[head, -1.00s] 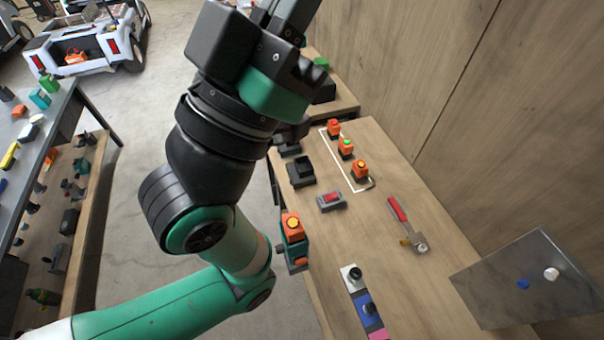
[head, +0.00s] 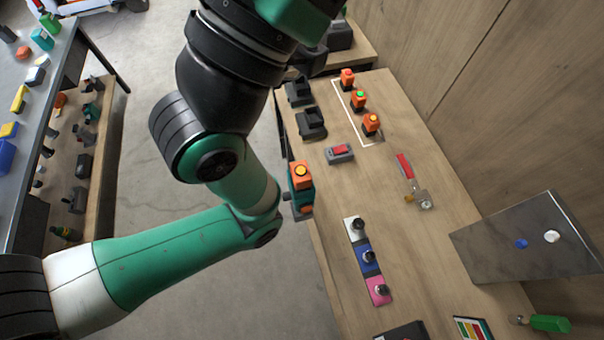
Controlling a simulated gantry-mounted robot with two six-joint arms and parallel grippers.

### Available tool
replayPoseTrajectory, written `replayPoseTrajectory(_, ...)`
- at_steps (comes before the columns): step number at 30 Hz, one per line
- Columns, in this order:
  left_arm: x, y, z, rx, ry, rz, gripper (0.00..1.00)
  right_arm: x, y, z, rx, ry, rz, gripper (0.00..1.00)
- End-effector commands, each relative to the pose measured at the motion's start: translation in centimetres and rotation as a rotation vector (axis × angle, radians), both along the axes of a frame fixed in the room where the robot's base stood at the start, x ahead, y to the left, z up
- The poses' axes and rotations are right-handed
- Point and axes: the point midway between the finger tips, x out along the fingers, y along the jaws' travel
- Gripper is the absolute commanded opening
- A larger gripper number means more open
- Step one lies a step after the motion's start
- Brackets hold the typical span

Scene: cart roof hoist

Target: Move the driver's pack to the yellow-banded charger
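A teal and orange tool-like thing (head: 303,200) with an orange block (head: 301,175) and a yellow round top stands at the left edge of the wooden bench (head: 440,260); it may be the driver with its pack. I cannot make out a yellow band. My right gripper is out of view.
A grey box with a red top (head: 339,154), a red-handled tool (head: 405,167) and a strip of white, blue and pink pads (head: 367,258) lie on the bench. A tilted metal plate (head: 525,245) stands at right. A loaded shelf (head: 75,170) is at left.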

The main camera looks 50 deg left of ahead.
Motion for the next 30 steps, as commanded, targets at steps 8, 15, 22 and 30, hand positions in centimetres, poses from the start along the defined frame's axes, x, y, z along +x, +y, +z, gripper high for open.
replayPoseTrajectory(8, 0.0, 0.0, 0.0, 0.0, 0.0, 0.0, 0.05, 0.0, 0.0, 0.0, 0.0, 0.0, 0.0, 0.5)
replayPoseTrajectory(15, 0.0, 0.0, 0.0, 0.0, 0.0, 0.0, 0.49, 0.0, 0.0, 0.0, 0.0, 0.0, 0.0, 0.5)
replayPoseTrajectory(22, 0.0, 0.0, 0.0, 0.0, 0.0, 0.0, 0.9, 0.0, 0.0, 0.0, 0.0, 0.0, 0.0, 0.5)
replayPoseTrajectory(30, 0.0, 0.0, 0.0, 0.001, 0.0, 0.001, 1.0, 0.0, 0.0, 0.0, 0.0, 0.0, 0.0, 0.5)
